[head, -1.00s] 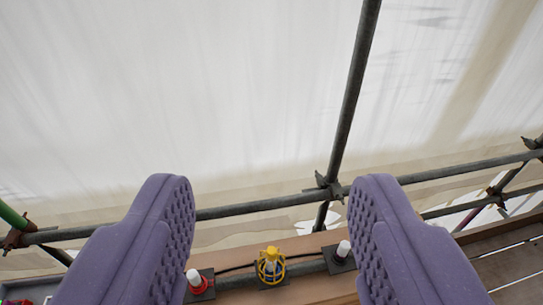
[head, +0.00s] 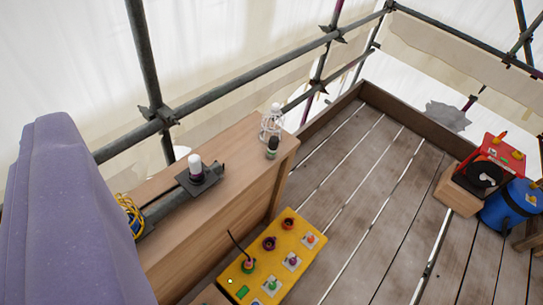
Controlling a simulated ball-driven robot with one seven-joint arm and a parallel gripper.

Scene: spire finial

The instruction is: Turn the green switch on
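A yellow box (head: 302,262) with several coloured fittings stands on the deck at the bottom middle. A small green switch (head: 272,285) on a pale plate is near its front end; whether it is on or off is too small to tell. A purple switch (head: 292,261) and an orange-red one (head: 310,238) are in line with it. One purple finger of my gripper (head: 62,190) fills the left side, well apart from the box. The other finger is out of view.
Scaffold pipes (head: 250,95) run behind. A red case (head: 497,160) and blue container (head: 512,205) stand right. Deck planks (head: 370,190) between are clear.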

